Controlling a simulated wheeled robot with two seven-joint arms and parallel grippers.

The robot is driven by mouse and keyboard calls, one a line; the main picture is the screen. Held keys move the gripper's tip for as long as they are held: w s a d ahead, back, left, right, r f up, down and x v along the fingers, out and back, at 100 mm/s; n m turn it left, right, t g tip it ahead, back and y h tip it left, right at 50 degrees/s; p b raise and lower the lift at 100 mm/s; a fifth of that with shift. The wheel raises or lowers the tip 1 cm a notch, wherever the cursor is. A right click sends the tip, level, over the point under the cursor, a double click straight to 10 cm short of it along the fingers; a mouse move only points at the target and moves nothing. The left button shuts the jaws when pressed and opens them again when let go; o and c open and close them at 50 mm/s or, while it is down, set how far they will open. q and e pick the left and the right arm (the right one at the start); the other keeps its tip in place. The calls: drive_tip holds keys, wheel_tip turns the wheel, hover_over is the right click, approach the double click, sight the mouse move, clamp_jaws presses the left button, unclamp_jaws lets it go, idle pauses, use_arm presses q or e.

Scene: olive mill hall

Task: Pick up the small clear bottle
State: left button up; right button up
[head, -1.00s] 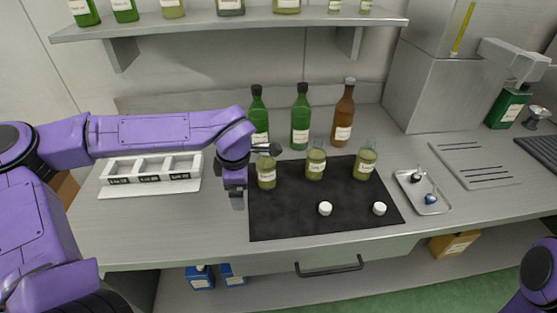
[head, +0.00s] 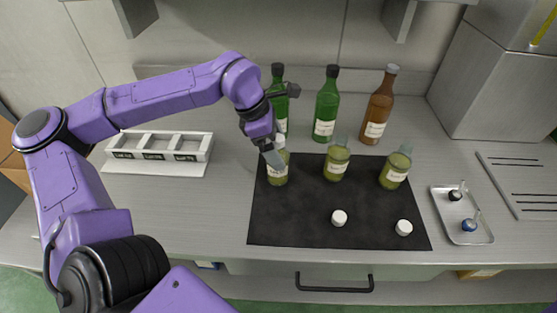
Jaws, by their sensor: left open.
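Three small clear bottles with yellow-green contents and white labels stand upright on a black mat (head: 290,222): a left one (head: 277,176), a middle one (head: 337,163) and a right one (head: 395,171). My right gripper is out of view.
Two green bottles (head: 326,105) and a brown bottle (head: 377,110) stand close behind. Two white caps (head: 339,218) lie on the mat's front. A white divided rack (head: 160,145) is left, a metal tray (head: 446,220) with small stoppers right.

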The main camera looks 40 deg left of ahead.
use_arm(q)
drive_tip(key=shift+x, duration=1.1)
drive_tip(key=shift+r, duration=0.1)
drive_tip(key=c, duration=1.4)
